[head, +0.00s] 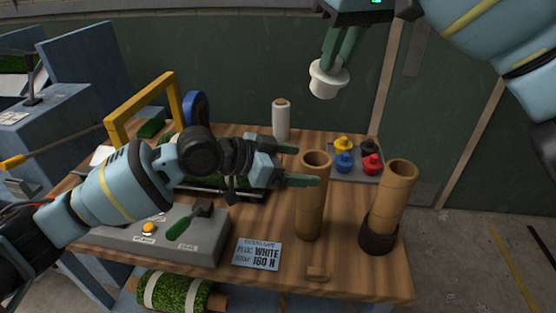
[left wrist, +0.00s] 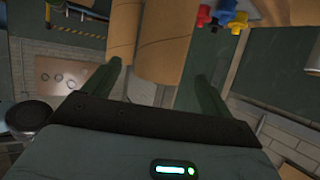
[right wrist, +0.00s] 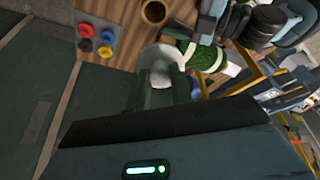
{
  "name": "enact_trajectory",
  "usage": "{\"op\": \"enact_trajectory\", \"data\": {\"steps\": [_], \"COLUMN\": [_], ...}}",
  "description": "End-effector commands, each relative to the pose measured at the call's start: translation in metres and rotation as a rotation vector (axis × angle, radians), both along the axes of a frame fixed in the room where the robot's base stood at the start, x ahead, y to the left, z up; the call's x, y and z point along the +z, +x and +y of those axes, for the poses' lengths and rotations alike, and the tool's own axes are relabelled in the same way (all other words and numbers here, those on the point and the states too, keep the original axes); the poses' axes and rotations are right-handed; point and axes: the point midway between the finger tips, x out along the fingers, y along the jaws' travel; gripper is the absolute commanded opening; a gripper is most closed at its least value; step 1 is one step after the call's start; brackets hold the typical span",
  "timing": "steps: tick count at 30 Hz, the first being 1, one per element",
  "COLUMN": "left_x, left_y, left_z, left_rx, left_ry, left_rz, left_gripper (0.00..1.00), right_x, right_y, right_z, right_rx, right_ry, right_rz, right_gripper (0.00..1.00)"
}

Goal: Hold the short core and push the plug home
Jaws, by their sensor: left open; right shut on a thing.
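A brown cardboard core (head: 312,213) stands upright on the table. A second core (head: 392,195) stands to its right in a dark cup (head: 379,236). I cannot tell for sure which is the short one. My left gripper (head: 303,167) is open at the upper part of the left core, with nothing clamped. In the left wrist view that core (left wrist: 165,45) shows between the spread fingers. My right gripper (head: 335,66) is shut on a white plug (head: 326,81), high above the back of the table. The white plug (right wrist: 160,62) also shows in the right wrist view.
A tray (head: 352,175) holds yellow, black, blue and red plugs. A white roll (head: 282,121) stands at the back.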

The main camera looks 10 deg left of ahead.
Motion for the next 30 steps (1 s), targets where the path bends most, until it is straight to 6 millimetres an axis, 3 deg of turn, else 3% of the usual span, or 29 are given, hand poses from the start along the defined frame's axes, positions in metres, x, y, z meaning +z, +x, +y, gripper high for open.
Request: {"op": "enact_trajectory", "data": {"steps": [11,25,30], "left_x": [-0.021,-0.024,-0.024], "left_y": [0.023,0.027,0.027], "left_z": [-0.045,-0.052,-0.052], "left_rx": [-0.001,0.001,0.000], "left_ry": [0.000,0.001,0.000], "left_rz": [0.000,-0.001,-0.001], "left_gripper": [0.85,0.85,0.62], "right_x": [0.000,0.000,0.000], "right_y": [0.000,0.000,0.000], "right_z": [0.000,0.000,0.000], "right_rx": [0.000,0.000,0.000], "right_ry": [0.001,0.001,0.001], "right_rz": [-0.001,-0.001,-0.001], "right_gripper": [0.00,0.00,0.00]}}
